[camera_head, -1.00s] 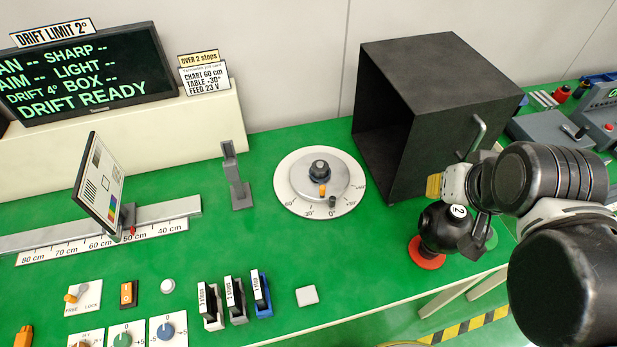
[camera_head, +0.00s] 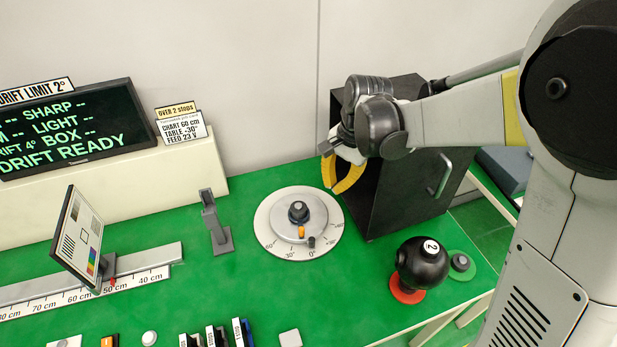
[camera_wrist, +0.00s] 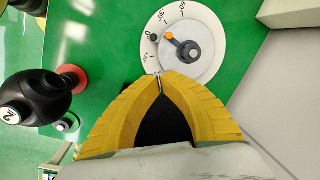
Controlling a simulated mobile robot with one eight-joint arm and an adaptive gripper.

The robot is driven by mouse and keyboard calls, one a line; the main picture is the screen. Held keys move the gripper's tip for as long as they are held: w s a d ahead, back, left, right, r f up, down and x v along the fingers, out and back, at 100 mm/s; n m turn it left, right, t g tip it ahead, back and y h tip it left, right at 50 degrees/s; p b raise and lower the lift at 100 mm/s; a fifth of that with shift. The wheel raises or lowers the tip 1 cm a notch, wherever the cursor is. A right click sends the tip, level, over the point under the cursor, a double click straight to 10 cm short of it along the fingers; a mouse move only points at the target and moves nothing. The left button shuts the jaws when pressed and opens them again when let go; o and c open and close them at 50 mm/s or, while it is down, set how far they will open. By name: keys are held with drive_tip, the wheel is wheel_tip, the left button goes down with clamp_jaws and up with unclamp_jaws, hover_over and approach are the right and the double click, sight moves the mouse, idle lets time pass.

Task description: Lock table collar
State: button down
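The round turntable (camera_head: 265,226) is a white dial with degree marks and a grey disc on the green bench. A dark central knob (camera_head: 298,211), an orange marker (camera_head: 301,232) and a small dark knob (camera_head: 311,241) near the 0° mark sit on it. In the wrist view the dial (camera_wrist: 205,22), dark central knob (camera_wrist: 190,52), orange marker (camera_wrist: 170,36) and small dark knob (camera_wrist: 153,37) lie beyond my fingertips. My gripper (camera_head: 335,189) has yellow fingers whose tips meet, with nothing visible held (camera_wrist: 159,77). It hovers above the dial's right side, apart from it.
A black open box (camera_head: 420,190) stands just right of my gripper. A black ball (camera_head: 420,265) marked 2 sits on a red base in front. A grey post (camera_head: 214,225) and a chart on a rail (camera_head: 76,235) stand left.

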drive_tip(key=w+a+f+m+g, duration=0.2)
drive_tip(key=a+f, duration=0.1)
drive_tip(key=f, duration=0.5)
drive_tip(key=shift+w+a+f+p, duration=0.15)
drive_tip(key=shift+w+a+p, duration=0.1)
drive_tip(key=shift+w+p, duration=0.15)
drive_tip(key=b+x, duration=0.3)
drive_tip(key=x, duration=0.7)
drive_tip(key=shift+s+a, duration=0.1)
